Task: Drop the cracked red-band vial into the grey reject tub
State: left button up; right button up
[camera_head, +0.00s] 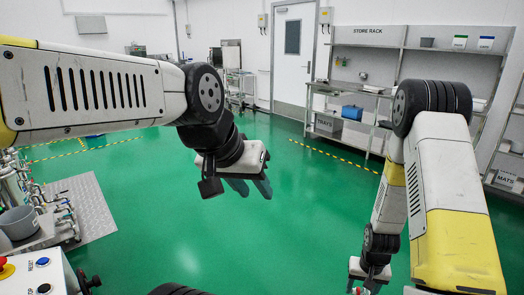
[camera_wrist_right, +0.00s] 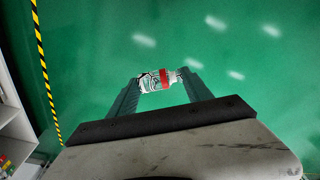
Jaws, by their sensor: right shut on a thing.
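The vial (camera_wrist_right: 157,80) is clear with a red band and dark crack lines. It lies crosswise between the fingers of my right gripper (camera_wrist_right: 160,83), which is shut on it over green floor. A grey round tub (camera_head: 18,224) stands at the far left on the washer's side, well away from my right gripper. My left gripper (camera_head: 254,190) hangs in mid-air with its fingers apart and nothing between them.
The washer with its metal fittings (camera_head: 65,215) and a button panel (camera_head: 38,278) fill the left edge. A checkered plate (camera_head: 85,207) lies on the floor beside it. A store rack (camera_head: 400,75) and bench stand at the back right. The middle floor is clear.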

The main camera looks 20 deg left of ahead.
aim_at(28, 230)
jog(key=i+j+u, duration=0.15)
jog(key=i+u, duration=0.15)
jog(key=u, duration=0.2)
jog(key=i+u, duration=0.7)
jog(key=u, duration=0.25)
jog(key=i+l+u, duration=0.25)
jog(key=u, duration=0.2)
